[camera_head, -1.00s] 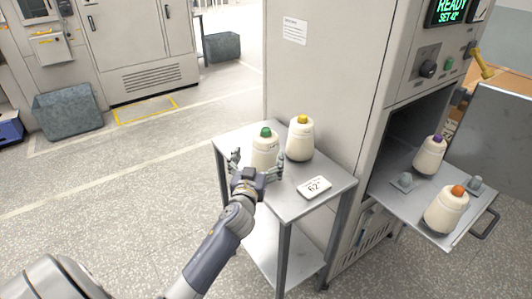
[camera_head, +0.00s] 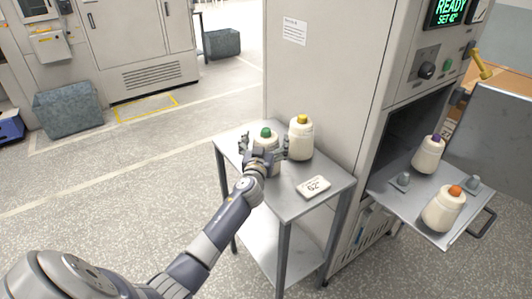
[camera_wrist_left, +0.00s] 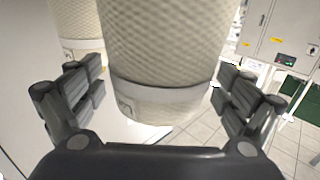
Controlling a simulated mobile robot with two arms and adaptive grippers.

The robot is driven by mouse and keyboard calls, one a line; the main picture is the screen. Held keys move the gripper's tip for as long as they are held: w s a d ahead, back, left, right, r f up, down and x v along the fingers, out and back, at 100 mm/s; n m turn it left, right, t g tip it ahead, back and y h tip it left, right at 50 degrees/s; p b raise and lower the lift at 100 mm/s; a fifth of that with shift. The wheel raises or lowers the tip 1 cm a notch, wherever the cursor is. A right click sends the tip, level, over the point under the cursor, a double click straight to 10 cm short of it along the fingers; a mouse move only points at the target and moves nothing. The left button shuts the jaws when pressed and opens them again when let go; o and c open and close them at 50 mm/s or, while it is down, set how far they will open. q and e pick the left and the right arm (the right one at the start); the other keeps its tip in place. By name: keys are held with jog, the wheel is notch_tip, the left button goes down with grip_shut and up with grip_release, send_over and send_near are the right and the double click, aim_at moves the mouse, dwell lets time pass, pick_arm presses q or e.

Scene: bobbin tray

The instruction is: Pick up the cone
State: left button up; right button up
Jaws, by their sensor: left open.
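A cream cone with a green top (camera_head: 266,138) stands upright on the small metal table (camera_head: 285,205). My left gripper (camera_head: 265,148) is open, one finger on each side of this cone, and hides its lower part in the head view. In the left wrist view the cone's textured body (camera_wrist_left: 165,45) and smooth lower band fill the space between the open fingers, with small gaps visible. A cone with a yellow top (camera_head: 300,140) stands close on the right. Cones with purple (camera_head: 429,156) and orange (camera_head: 443,209) tops stand on the pulled-out tray (camera_head: 405,205). My right gripper is out of view.
A white display box reading about 62 (camera_head: 313,187) lies on the table's front right. The tall machine cabinet (camera_head: 320,80) rises behind the table. Grey pegs (camera_head: 403,179) stand on the tray. The floor left of the table is clear.

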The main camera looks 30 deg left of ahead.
aim_at(265, 133)
pick_arm(q)
jog(key=shift+c, duration=0.2)
jog(key=c, duration=1.8)
jog(key=shift+r, duration=0.2)
jog(key=shift+r, duration=0.25)
notch_tip(265, 133, up, 3)
jog(key=shift+r, duration=0.1)
jog(key=d+r+b+v, duration=0.1)
jog(key=b+v, duration=0.1)
jog(key=v, duration=1.4)
jog(key=shift+w+d, duration=0.2)
jog(key=shift+w, duration=0.05)
